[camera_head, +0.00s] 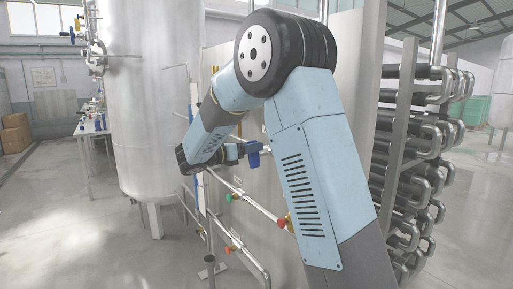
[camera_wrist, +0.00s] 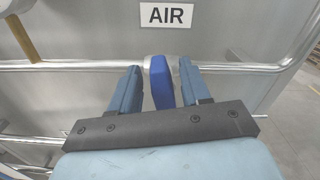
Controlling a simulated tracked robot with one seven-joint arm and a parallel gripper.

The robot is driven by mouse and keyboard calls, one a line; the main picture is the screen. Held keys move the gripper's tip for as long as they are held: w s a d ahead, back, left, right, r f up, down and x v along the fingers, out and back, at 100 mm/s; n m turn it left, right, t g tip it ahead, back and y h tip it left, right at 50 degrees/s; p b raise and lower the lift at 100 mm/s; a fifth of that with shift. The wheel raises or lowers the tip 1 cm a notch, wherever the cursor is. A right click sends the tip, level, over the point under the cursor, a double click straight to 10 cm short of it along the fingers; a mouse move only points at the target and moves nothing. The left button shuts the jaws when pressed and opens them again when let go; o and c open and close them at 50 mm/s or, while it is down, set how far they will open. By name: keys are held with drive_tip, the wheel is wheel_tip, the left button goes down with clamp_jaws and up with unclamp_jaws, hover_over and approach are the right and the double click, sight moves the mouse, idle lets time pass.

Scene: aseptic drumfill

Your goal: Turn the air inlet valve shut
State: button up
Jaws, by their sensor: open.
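The air inlet valve's blue handle (camera_wrist: 161,88) sits on a horizontal steel pipe (camera_wrist: 80,66) below a white AIR sign (camera_wrist: 166,15) in the wrist view. My gripper (camera_wrist: 160,74) is open, with one blue finger on each side of the handle. Gaps show between the fingers and the handle, wider on the left. In the head view the blue handle (camera_head: 254,155) is just right of my gripper (camera_head: 240,151), whose fingertips are small and partly hidden there. How deep the handle lies between the fingers is hard to tell.
A large steel tank (camera_head: 155,110) stands left of my arm. Lower pipes carry green (camera_head: 228,197) and red (camera_head: 281,222) fittings. A rack of bent dark pipes (camera_head: 415,150) stands at the right. Open floor (camera_head: 70,215) lies at the left.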

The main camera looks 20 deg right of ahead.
drive_tip(key=shift+x, duration=1.2)
